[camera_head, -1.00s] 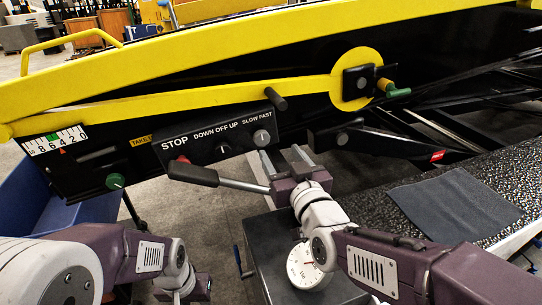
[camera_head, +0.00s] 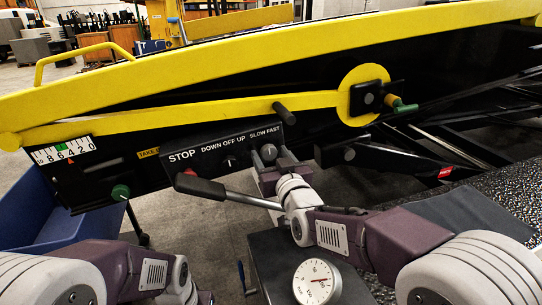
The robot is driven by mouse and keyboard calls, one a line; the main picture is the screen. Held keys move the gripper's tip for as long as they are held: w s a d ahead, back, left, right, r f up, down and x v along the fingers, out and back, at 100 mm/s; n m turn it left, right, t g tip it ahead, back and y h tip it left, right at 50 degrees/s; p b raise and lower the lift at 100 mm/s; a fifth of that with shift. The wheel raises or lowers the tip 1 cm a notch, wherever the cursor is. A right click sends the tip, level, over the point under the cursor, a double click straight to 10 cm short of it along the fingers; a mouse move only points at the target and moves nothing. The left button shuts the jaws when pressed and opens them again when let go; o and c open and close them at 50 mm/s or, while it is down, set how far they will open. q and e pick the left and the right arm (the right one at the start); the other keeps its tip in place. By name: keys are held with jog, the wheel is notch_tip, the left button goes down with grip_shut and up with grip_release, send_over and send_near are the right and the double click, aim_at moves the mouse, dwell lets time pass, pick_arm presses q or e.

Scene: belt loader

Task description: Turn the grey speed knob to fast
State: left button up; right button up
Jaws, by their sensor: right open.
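The grey speed knob (camera_head: 268,152) is on the black control panel (camera_head: 210,153), under the "SLOW FAST" label at the panel's right end. My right gripper (camera_head: 268,160) is open, its fingers at the panel just below and beside the knob. The finger tips are small here, so I cannot tell whether they touch it. The knob's pointer direction is too small to read. My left gripper (camera_head: 204,297) is low at the bottom edge, mostly cut off and away from the panel.
A dark "DOWN OFF UP" knob (camera_head: 229,162) sits left of the grey knob. A black lever handle (camera_head: 200,187) with a metal rod crosses below the panel, close to my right gripper. A black peg (camera_head: 285,114) juts out above. A round dial (camera_head: 316,281) stands below my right arm.

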grip_shut()
